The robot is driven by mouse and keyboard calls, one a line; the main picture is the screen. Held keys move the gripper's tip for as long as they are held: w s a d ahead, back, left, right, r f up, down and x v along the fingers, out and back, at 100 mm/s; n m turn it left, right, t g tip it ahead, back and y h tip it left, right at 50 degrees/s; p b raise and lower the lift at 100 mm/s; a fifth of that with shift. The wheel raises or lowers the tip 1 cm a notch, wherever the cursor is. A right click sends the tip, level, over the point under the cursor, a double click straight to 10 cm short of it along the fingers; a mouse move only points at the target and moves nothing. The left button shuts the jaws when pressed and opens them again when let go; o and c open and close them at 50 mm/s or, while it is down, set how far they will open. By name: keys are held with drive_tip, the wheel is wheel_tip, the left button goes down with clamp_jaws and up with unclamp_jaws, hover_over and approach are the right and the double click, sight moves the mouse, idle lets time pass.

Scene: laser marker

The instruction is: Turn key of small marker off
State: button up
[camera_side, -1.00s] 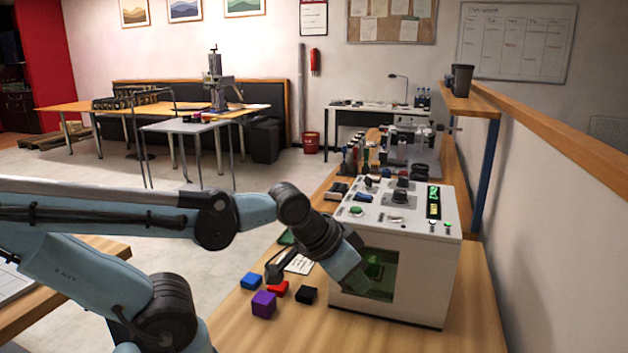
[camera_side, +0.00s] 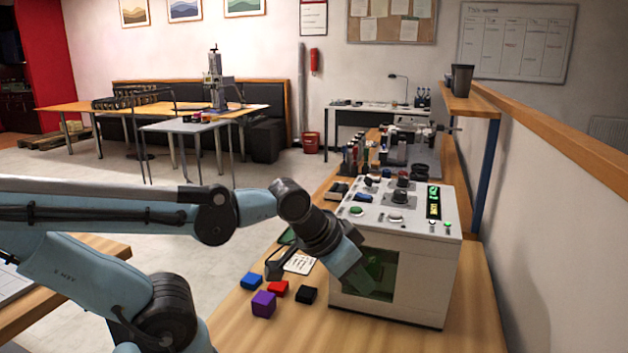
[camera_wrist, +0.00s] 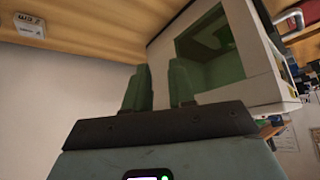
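The small marker (camera_side: 428,275) is a white box with a green-tinted window (camera_side: 382,270) in its front and a control panel on top. The panel carries dark knobs (camera_side: 400,197), a green button (camera_side: 356,211) and a lit green display (camera_side: 433,201). I cannot tell which control is the key. My gripper (camera_side: 358,278) is low in front of the window, at its left side, below the panel. In the wrist view its two green fingers (camera_wrist: 158,78) stand apart with nothing between them. The marker's window (camera_wrist: 205,45) shows behind them; the top panel is out of that view.
Purple (camera_side: 263,304), blue (camera_side: 251,281), red (camera_side: 278,289) and black (camera_side: 307,295) blocks lie on the wooden bench left of the marker. More equipment (camera_side: 410,145) stands behind the marker. The air above the panel is clear.

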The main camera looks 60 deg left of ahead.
drive_tip(key=o, duration=0.4)
wheel_tip(320, 180, up, 4)
drive_tip(key=shift+o, duration=0.2)
wheel_tip(320, 180, up, 22)
drive_tip(key=f, duration=0.1)
drive_tip(key=g, duration=0.3)
hover_over(366, 187)
drive_tip(key=s, duration=0.4)
drive_tip(key=shift+f, duration=2.7)
drive_tip(key=x, duration=1.1)
drive_tip(key=shift+w+f, duration=0.1)
drive_tip(key=shift+f, duration=0.2)
clamp_jaws()
